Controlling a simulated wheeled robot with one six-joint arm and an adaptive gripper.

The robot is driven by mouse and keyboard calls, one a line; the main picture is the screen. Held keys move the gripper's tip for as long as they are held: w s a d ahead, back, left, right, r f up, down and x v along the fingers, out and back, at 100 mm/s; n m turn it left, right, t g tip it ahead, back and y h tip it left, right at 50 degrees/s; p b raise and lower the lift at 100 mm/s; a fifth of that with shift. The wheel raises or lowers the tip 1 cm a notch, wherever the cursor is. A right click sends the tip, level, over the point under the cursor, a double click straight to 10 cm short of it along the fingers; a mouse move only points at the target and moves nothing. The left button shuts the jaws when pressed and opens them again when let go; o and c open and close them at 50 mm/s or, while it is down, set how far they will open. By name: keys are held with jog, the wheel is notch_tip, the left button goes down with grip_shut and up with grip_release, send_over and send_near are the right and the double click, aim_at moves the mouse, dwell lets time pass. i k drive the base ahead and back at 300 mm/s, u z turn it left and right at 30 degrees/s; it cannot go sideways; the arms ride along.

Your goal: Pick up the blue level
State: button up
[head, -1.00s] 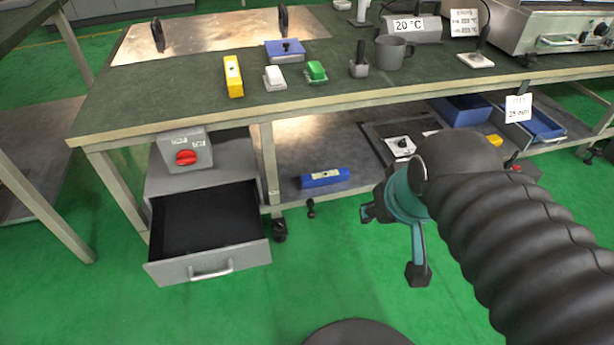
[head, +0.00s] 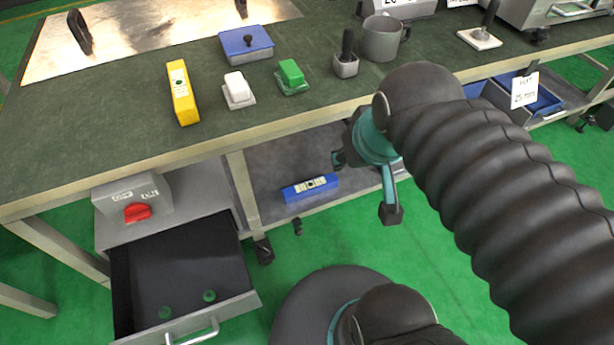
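The blue level (head: 310,188) is a short blue bar with a pale label and vial on its upper face. It lies on the lower shelf (head: 270,165) of the workbench, close to the shelf's front edge. My gripper (head: 364,187) is to the right of the level in the head view, in front of the bench and apart from the level. Its fingers are spread and nothing shows between them. My arm covers part of the shelf to the right.
A yellow level (head: 182,92), white block (head: 238,90), green block (head: 291,77) and grey mug (head: 381,38) stand on the benchtop above. An open drawer (head: 187,262) juts out at lower left. A bench leg (head: 244,195) stands left of the blue level.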

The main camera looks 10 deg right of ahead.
aim_at(297, 193)
jog(key=k, duration=0.5)
jog(key=u, duration=2.95)
jog(key=k, duration=1.65)
jog(key=z, duration=1.6)
